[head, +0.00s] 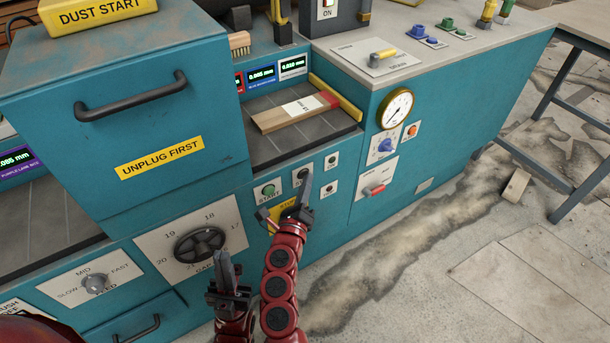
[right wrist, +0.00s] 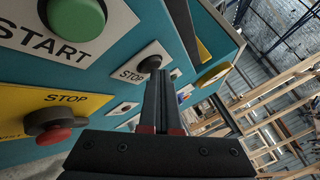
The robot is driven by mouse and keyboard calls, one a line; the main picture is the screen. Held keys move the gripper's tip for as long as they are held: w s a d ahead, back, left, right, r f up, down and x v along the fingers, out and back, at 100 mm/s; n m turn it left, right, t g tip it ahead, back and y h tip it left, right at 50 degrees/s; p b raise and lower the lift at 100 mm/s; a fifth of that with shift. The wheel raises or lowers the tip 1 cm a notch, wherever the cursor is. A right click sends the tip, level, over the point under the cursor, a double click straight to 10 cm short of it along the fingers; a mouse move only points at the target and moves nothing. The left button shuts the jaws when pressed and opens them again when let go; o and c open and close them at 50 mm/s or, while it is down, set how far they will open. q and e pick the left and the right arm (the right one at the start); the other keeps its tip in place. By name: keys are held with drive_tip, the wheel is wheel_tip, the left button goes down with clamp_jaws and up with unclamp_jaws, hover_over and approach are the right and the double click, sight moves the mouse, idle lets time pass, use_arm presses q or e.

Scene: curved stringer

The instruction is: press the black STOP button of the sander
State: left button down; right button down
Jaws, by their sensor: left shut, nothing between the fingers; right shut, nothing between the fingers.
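The sander's black STOP button (right wrist: 151,63) sits on a small white plate in the right wrist view. In the head view its white STOP plate (head: 297,175) is partly covered by my right gripper. My right gripper (head: 306,180) is shut and empty, with its tips at the plate. In the right wrist view the fingertips (right wrist: 163,74) are close beside the black button; I cannot tell whether they touch it. My left gripper (head: 224,262) is shut and empty, in front of the panel near the gauge dial.
A green START button (right wrist: 77,17) is left of the black one. A red STOP button (right wrist: 50,130) on a yellow plate sits below. The black gauge handwheel (head: 200,244) and small buttons (head: 331,161) are nearby. A wooden board (head: 296,112) lies on the sander bed.

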drive_tip(key=shift+s, duration=0.1)
drive_tip(key=shift+s+d, duration=0.4)
drive_tip(key=shift+s, duration=0.15)
drive_tip(key=shift+s+d, duration=0.75)
drive_tip(key=shift+s, duration=0.3)
drive_tip(key=shift+s+d, duration=0.75)
drive_tip(key=shift+s, duration=0.25)
